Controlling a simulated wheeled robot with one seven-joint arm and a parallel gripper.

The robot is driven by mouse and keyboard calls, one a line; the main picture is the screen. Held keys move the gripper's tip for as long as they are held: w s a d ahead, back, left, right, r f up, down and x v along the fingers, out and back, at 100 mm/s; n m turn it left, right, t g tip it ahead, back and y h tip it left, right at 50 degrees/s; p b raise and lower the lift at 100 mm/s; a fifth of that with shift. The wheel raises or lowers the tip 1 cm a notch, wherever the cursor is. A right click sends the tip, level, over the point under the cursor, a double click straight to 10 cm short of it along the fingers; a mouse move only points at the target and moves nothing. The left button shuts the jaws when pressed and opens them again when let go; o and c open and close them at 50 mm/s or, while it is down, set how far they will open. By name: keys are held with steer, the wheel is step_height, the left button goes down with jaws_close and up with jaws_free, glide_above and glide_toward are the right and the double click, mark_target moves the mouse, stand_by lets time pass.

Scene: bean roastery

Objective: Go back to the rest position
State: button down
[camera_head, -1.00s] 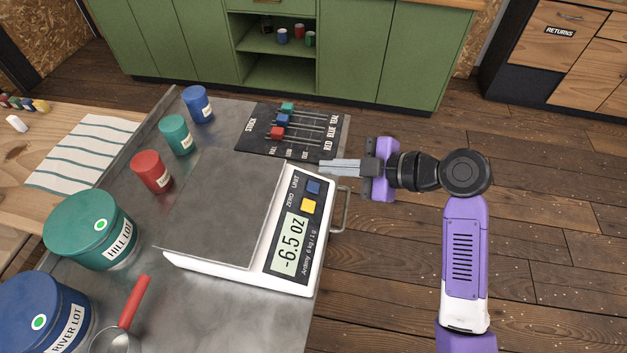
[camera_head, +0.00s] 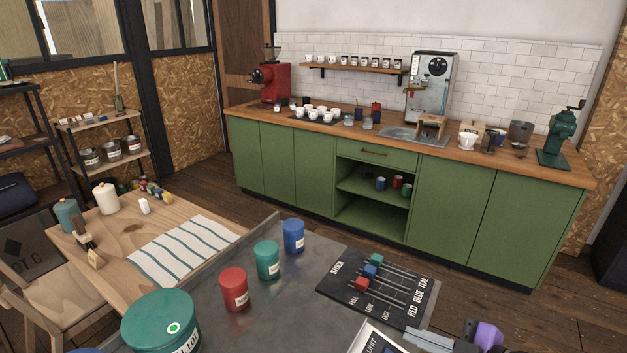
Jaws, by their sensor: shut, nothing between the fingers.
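My gripper (camera_head: 432,342) shows at the bottom edge of the head view, right of centre. Its grey fingers are together and hold nothing. It is near the near right corner of the black slider board (camera_head: 378,287) and beside the scale (camera_head: 378,340), of which only a corner shows. Most of my arm is out of the picture below.
The metal table (camera_head: 215,315) bears a red canister (camera_head: 233,289), a teal canister (camera_head: 267,260), a blue canister (camera_head: 293,236) and a large green tin (camera_head: 160,322). A green cabinet (camera_head: 300,165) stands behind, with open wooden floor (camera_head: 480,290) before it.

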steer(key=w+d+r+m+t+h, duration=0.3)
steer(key=d+m+t+h, duration=0.1)
steer(key=d+m, duration=0.15)
steer(key=s+d+f+m+t+h, duration=0.2)
steer(key=s+d+m+h, duration=0.1)
steer(key=s+m+h, duration=0.3)
steer(key=s+a+m, duration=0.1)
steer(key=s+a, duration=0.2)
steer(key=s, duration=0.7)
steer(key=s+a+f+m+g+y, duration=0.1)
steer(key=s+a, duration=0.2)
steer(key=s, duration=0.7)
steer(key=s+a+f+m+y, duration=0.1)
steer(key=s+a, duration=0.3)
steer(key=s, duration=0.7)
